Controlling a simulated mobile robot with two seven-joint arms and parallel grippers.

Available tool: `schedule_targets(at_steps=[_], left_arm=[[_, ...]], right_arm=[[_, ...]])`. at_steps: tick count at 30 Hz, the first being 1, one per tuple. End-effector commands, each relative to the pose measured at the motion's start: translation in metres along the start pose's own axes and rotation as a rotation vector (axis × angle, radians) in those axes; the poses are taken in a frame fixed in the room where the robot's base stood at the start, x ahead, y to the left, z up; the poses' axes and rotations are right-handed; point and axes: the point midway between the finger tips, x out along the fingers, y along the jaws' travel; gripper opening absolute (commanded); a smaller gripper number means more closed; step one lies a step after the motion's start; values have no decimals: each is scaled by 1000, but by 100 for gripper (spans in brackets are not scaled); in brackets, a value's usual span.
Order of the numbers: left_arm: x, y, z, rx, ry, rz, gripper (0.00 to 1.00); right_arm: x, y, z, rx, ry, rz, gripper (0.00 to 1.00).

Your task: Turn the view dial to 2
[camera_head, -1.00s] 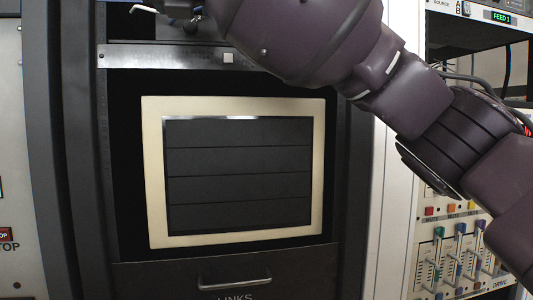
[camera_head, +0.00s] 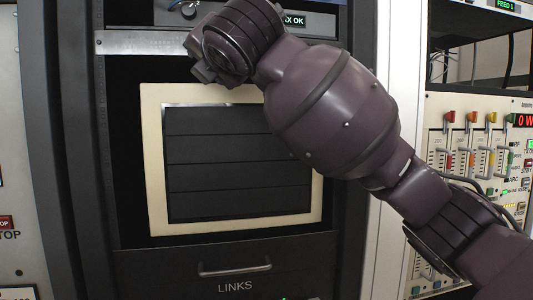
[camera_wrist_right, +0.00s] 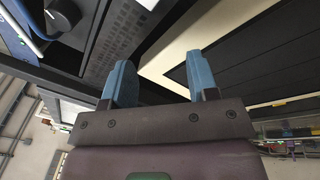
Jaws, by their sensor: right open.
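A dark round knob (camera_head: 188,9) with a light mark sits at the top of the head view, on the rack panel above a metal strip. I cannot read a label or a setting on either. My right arm crosses the head view from the lower right, its wrist in front of the strip, below and right of the knob; its fingers are hidden there. In the right wrist view my right gripper (camera_wrist_right: 162,80) is open, with two blue fingertips apart and nothing between them. My left gripper is not in view.
A cream-framed dark panel (camera_head: 155,170) lies behind my right arm. Below it is a drawer marked LINKS with a handle (camera_head: 234,270). A small display reading OK (camera_head: 297,20) is beside the arm. Sliders (camera_head: 470,150) stand on the right rack.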

Motion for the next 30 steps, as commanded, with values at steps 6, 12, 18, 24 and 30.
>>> schedule_targets(at_steps=[6,12,18,24,30], left_arm=[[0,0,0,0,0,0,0],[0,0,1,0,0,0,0],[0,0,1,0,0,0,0],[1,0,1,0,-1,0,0],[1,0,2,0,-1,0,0]], right_arm=[[12,-34,-10,208,18,38,54],[20,-64,-18,401,30,72,54],[25,-94,-26,593,41,107,54],[27,-125,-34,782,49,138,54],[27,-156,-42,967,55,170,54]])
